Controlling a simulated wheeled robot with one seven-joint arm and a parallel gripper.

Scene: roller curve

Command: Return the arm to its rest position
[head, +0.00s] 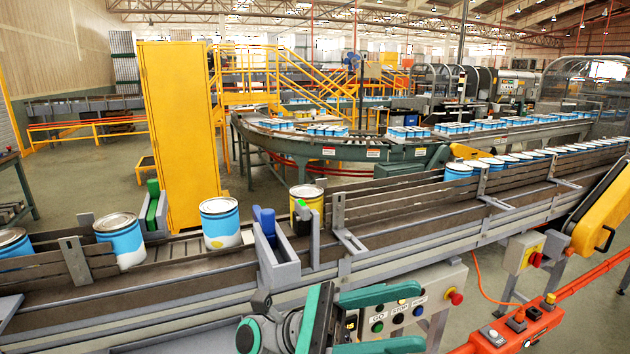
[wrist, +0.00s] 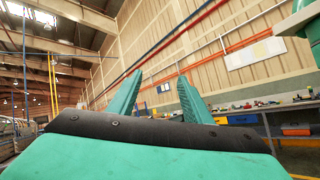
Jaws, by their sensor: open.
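My arm (head: 305,325) is low at the bottom centre of the head view, in front of the near conveyor, folded close to me. My gripper (head: 420,316) points right there, its two green fingers apart with nothing between them. In front of it, as seen from the head, is a grey control panel with coloured buttons; the distance to the panel is unclear. The wrist view also shows my gripper (wrist: 160,78), with both green fingers spread and empty against a beige wall.
The near conveyor (head: 180,290) carries blue-and-white cans (head: 220,222) and one yellow can (head: 307,203). The control panel (head: 405,308) has a red knob on its right. An orange rail with a control box (head: 517,325) runs at lower right. A workbench (wrist: 275,108) lines the wall.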

